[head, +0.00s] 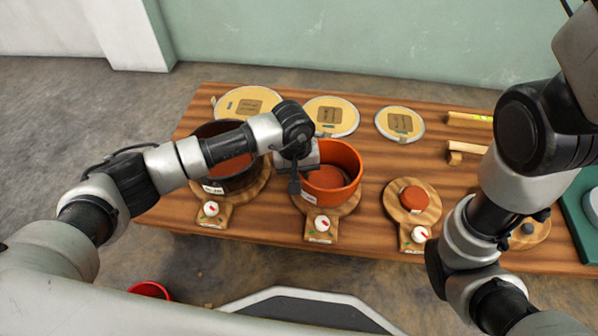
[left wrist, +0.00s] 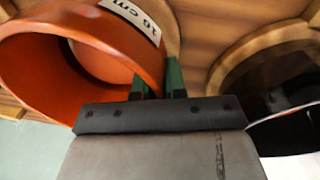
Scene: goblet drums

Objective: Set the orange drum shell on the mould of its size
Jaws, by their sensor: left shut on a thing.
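The orange drum shell (head: 347,155) is at the middle round wooden board (head: 346,208), with a terracotta round mould (head: 326,180) showing inside it. I cannot tell whether its lower edge rests on the board. In the left wrist view the shell (left wrist: 35,65) bears a white "16 cm" label (left wrist: 130,18). My left gripper (head: 296,182) is at the shell's left wall; its green fingertips (left wrist: 159,80) are shut on that wall. A smaller terracotta mould (head: 414,198) stands bare on the board to the right. My right gripper is outside the view.
A dark drum shell (head: 240,181) stands on the left board, close beside my left gripper, around another terracotta mould. Round drumheads (head: 331,116) lie along the back. Wooden bars (head: 468,148) lie at the right. A white knob (head: 322,224) sits on the middle board's handle.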

